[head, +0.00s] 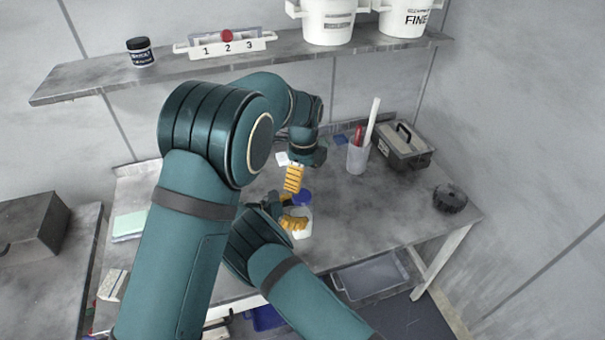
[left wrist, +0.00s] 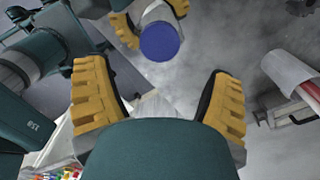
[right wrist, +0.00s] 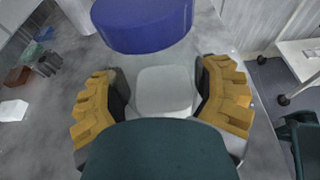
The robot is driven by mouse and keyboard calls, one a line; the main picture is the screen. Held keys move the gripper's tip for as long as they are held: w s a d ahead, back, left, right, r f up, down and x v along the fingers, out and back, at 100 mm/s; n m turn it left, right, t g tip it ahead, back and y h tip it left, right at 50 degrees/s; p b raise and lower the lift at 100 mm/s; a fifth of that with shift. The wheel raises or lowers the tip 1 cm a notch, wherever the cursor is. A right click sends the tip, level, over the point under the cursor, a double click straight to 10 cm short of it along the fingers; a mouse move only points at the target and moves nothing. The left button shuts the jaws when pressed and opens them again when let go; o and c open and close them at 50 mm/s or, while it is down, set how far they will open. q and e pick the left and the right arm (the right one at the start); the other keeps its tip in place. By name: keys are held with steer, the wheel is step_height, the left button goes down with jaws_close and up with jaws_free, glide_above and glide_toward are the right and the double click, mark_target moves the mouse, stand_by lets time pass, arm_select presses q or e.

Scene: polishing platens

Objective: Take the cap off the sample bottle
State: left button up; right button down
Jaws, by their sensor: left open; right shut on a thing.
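The sample bottle (head: 304,229) is a translucent white bottle standing on the grey bench, with a blue cap (head: 303,197) on top. My right gripper (head: 293,222) is shut on the bottle's body. In the right wrist view the yellow fingers (right wrist: 160,80) hold both sides of the body below the cap (right wrist: 145,26). My left gripper (head: 292,180) is open and empty, above and slightly left of the cap. The left wrist view shows the round cap top (left wrist: 160,42) beyond the open fingers (left wrist: 160,80), apart from them. My arms hide part of the bench.
A white cup (head: 358,157) with tall items and a grey case (head: 403,150) stand at the back right. A black round knob (head: 449,198) lies at the right. The shelf (head: 100,76) above holds a jar, a numbered rack and buckets. The bench right of the bottle is clear.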

mark_target(302, 195)
arm_select(q)
step_height(302, 195, down, 8)
steer(key=shift+r, duration=0.25)
